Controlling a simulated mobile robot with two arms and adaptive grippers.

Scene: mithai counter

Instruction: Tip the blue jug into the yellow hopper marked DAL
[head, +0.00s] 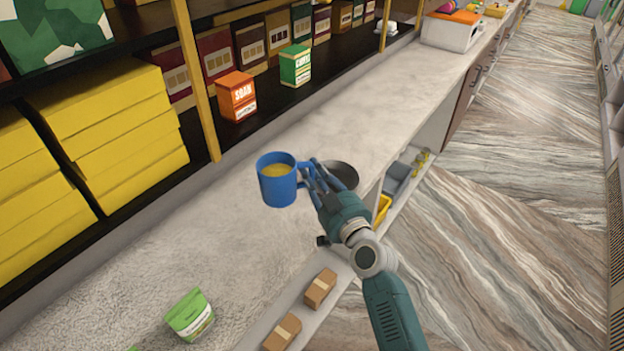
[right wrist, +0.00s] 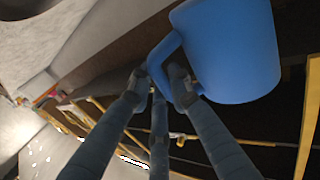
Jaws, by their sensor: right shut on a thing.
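The blue jug (head: 278,183) is upright over the pale counter, with yellow contents showing in its open mouth. My right gripper (head: 312,175) is shut on the jug's handle, on the jug's right side. The right wrist view shows the jug body (right wrist: 228,50) close up, with the fingers (right wrist: 160,85) at its handle. I cannot tell how far the jug is above the counter. No yellow hopper with a DAL mark can be made out. My left gripper is not in view.
A dark round dish (head: 342,172) sits on the counter (head: 400,110) behind my right gripper. An orange SOAP box (head: 237,96) and a green box (head: 295,66) stand at the back. A green pouch (head: 190,316) is at the front. Yellow boxes (head: 110,130) fill the left shelf.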

